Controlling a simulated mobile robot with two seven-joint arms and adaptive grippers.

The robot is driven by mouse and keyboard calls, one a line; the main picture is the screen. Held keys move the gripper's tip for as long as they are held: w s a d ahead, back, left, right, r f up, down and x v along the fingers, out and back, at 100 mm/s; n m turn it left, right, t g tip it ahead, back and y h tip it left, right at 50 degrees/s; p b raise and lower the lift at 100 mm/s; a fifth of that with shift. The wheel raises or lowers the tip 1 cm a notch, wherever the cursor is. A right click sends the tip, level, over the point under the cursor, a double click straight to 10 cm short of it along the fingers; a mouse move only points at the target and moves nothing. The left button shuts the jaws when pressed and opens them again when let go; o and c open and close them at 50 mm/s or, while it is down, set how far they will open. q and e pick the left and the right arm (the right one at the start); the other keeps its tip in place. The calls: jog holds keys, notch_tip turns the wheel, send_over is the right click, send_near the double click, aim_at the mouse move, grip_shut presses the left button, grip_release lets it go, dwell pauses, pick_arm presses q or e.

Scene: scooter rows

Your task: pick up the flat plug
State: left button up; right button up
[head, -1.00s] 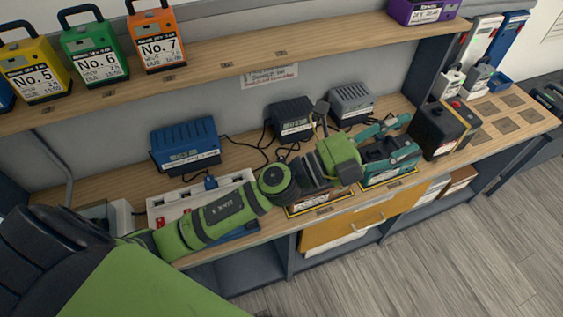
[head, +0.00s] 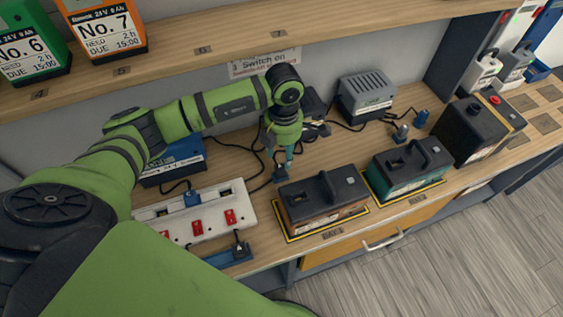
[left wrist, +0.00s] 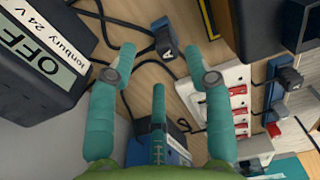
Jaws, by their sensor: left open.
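A dark blue plug (head: 280,174) with a cable lies on the wooden bench, left of the orange-sided battery. In the left wrist view this plug (left wrist: 167,38) carries a white mark and shows in the gap ahead of my fingertips. I cannot tell for sure that it is the flat plug. My left gripper (head: 288,158) points down just above it; its teal fingers (left wrist: 168,70) are spread and hold nothing. Another dark plug (head: 240,248) sits at the blue holder by the power strip; it also shows in the left wrist view (left wrist: 289,79). My right gripper is not in view.
A white power strip (head: 215,218) with red switches lies left of my gripper. The orange-sided battery (head: 320,203) and a teal battery (head: 408,167) stand to the right. A grey charger (head: 365,97) stands behind. Two small connectors (head: 402,134) stand near the teal battery. Cables cross the bench.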

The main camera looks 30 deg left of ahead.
aim_at(279, 166)
pick_arm(q)
jog(key=shift+s+d+f, duration=0.15)
jog(key=shift+s+d, duration=0.05)
jog(key=shift+s, duration=0.1)
jog(key=shift+s+f+p, duration=0.45)
jog(key=shift+f+p, duration=0.35)
jog(key=f+p, duration=0.1)
jog(key=f, duration=0.1)
jog(key=shift+w+a+f+p, duration=0.1)
jog(key=shift+a+f+p, duration=0.2)
jog(key=shift+a+p, duration=0.1)
notch_tip(279, 166, down, 2)
jog(key=shift+f, duration=0.15)
jog(key=shift+w, duration=0.1)
grip_shut()
jog(key=shift+d, duration=0.1)
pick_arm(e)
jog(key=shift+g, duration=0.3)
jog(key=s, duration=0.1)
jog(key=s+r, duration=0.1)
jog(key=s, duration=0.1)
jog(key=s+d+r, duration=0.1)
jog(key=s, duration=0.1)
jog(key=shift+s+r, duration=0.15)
